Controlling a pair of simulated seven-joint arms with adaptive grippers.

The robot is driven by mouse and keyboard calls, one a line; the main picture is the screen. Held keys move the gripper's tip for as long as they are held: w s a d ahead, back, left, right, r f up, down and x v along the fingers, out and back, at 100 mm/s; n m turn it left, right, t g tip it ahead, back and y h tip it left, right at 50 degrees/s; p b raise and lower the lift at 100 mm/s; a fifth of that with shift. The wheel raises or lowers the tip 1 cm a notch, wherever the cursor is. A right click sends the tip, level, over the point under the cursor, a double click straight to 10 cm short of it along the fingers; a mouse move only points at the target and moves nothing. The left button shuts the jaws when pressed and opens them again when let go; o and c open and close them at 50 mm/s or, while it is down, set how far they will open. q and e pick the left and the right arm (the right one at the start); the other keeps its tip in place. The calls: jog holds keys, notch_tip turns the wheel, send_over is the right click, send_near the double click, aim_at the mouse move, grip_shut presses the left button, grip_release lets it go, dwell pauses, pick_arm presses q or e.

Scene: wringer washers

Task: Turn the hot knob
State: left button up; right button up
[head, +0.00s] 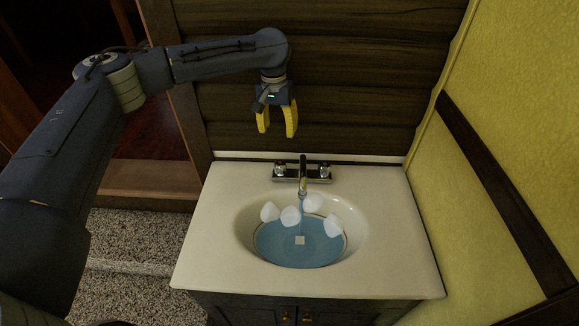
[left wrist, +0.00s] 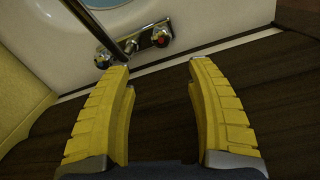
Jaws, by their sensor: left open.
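The hot knob, marked red, is the left knob (head: 280,167) of the chrome faucet at the back of the sink counter. In the left wrist view the red-marked knob (left wrist: 162,37) lies beyond the fingertips, near the middle of the gap as seen. The other knob (head: 325,172) is at the faucet's right end; it also shows in the wrist view (left wrist: 102,59). The spout (head: 302,178) stands between them. My left gripper (head: 277,132) is open, empty and pointing down, above and apart from the hot knob. My right gripper is not in view.
The white counter (head: 205,255) holds an oval basin with blue water (head: 285,253) and several white blobs. A dark wood wall (head: 350,90) rises close behind the faucet. A yellow wall (head: 500,120) bounds the right. The counter's left side is clear.

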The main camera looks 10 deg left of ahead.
aim_at(280, 162)
pick_arm(q)
notch_tip(280, 162, down, 17)
jog(key=shift+d+r, duration=0.15)
jog(key=shift+r, duration=0.05)
dwell(0.7)
jog(key=shift+c, duration=0.4)
jog(key=c, duration=1.1)
